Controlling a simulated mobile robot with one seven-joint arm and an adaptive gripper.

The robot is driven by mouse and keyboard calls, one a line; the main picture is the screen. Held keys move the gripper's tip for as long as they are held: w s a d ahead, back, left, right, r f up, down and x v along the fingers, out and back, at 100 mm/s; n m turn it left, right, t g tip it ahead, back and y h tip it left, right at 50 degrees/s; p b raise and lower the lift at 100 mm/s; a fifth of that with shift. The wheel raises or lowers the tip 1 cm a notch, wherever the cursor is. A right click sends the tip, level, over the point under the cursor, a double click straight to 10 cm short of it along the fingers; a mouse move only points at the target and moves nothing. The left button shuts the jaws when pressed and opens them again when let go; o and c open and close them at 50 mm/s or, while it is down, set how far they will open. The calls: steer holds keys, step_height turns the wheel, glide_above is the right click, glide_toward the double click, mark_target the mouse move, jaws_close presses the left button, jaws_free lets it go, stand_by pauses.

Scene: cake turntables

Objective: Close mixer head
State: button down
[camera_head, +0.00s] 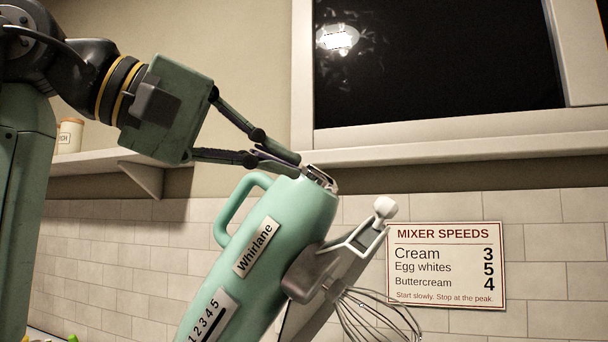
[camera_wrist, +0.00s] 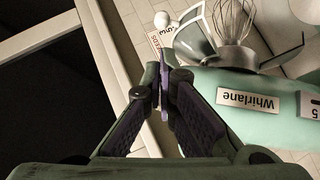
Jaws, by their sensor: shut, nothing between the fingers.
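The mint-green mixer head (camera_head: 273,241) is tilted up steeply, with a "Whirlane" label and a handle (camera_head: 240,207) on its left side. Its wire whisk (camera_head: 376,318) hangs from the underside at the right. The head also shows in the wrist view (camera_wrist: 219,84), with the whisk (camera_wrist: 235,20) above it. My gripper (camera_head: 297,163) is shut and empty, its fingertips at the raised top end of the head, close to a small metal piece there. I cannot tell whether the fingertips touch the head. In the wrist view my gripper (camera_wrist: 165,80) is beside the head's end. The mixer's base is out of view.
A window (camera_head: 440,60) with a pale sill is behind and above the mixer. A shelf (camera_head: 110,160) with a jar (camera_head: 70,136) is at the left. A "Mixer speeds" sign (camera_head: 446,264) is on the tiled wall at the right. The space above the head's right side looks clear.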

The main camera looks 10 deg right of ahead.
steer(key=p+x, duration=0.1)
steer(key=x, duration=0.8)
steer(key=shift+d+f, duration=0.1)
steer(key=shift+f, duration=0.05)
